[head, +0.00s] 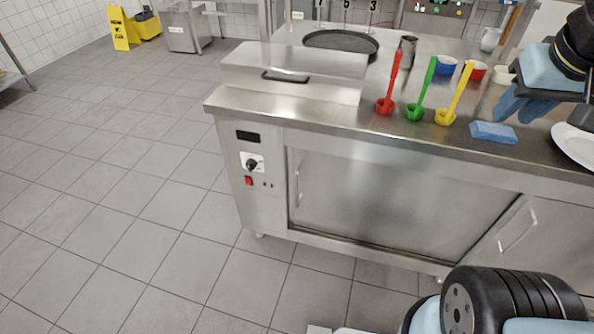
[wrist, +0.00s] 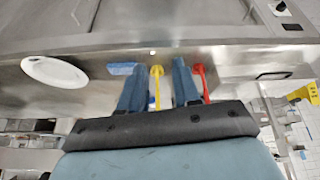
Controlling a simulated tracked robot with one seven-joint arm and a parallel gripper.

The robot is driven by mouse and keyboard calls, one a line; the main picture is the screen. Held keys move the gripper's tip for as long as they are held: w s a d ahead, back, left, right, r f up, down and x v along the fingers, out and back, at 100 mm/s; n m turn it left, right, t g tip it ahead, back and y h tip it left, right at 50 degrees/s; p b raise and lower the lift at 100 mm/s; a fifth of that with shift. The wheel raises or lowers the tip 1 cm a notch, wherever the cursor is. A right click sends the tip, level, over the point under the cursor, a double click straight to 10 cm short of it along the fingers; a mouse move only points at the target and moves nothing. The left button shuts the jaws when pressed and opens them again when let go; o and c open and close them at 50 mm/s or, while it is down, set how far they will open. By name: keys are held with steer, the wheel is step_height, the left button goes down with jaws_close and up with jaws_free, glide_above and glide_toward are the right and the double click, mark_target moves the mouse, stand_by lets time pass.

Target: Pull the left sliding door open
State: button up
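The left sliding door (head: 385,205) is a steel panel in the cabinet front, seated against the control-panel side with no gap visible there. Its upright handle (head: 298,180) is near its left edge. In the wrist view, which looks upside down, the door (wrist: 165,14) is at the top. My gripper (head: 512,116) is at the upper right, above the worktop, well right of and higher than the handle. Its two blue fingers show apart in the wrist view (wrist: 160,65), with nothing held between them.
The right door (head: 550,245) has its own handle (head: 518,230). The tiled floor (head: 130,230) at left is clear.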

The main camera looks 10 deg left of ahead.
steer(key=w+a+f+n+g+h, duration=0.4)
steer(key=w+a+f+n, duration=0.2)
steer(key=w+f, duration=0.5)
steer(key=w+a+f+n+t+h, duration=0.2)
steer(key=w+a+f+n+h, duration=0.4)
steer(key=a+f, duration=0.55)
steer(key=n+t+y, duration=0.5)
steer(key=n+t, duration=0.9)
steer(key=n, duration=0.6)
glide_toward(296, 183)
steer(key=x, duration=1)
steer(key=shift+w, duration=0.4)
steer(key=shift+c, duration=0.4)
jaws_close()
